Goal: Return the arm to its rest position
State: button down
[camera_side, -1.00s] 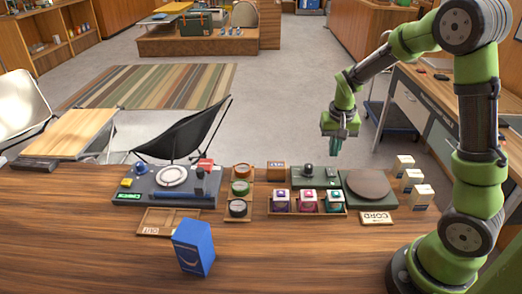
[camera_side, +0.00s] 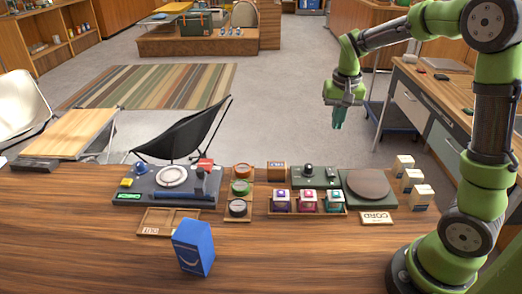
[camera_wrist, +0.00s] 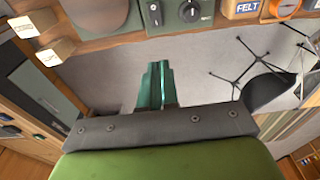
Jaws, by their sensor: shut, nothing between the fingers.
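My gripper (camera_side: 338,117) hangs in the air beyond the far edge of the counter, above the grey floor, in the side view. Its teal fingers point down and are shut with nothing between them. In the wrist view the shut fingers (camera_wrist: 156,88) show against the bare floor, apart from everything. My green arm bends up and over from its base at the right end of the counter.
The wooden counter (camera_side: 100,240) holds a blue box (camera_side: 194,247), a grey device (camera_side: 150,197), a round turntable (camera_side: 368,186), small cubes in a tray (camera_side: 308,212) and several pale blocks (camera_side: 412,180). A black folding chair (camera_side: 188,137) stands behind. Open floor surrounds my gripper.

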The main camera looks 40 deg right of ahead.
jog(key=s+a+r+n+t+y, duration=0.1)
jog(key=s+a+r+n+t, duration=0.1)
jog(key=s+a, duration=0.4)
jog(key=s+a+r+n+t+y, duration=0.1)
jog(key=s+a+r+n+t, duration=0.1)
jog(key=s+a+r+t, duration=0.2)
jog(key=s+a+r, duration=0.1)
jog(key=s+a, duration=0.2)
jog(key=a, duration=0.4)
jog(key=shift+a+r+n+y, duration=0.15)
jog(key=shift+a+n+y, duration=0.1)
jog(key=shift+n+y, duration=0.15)
jog(key=shift+w, duration=0.15)
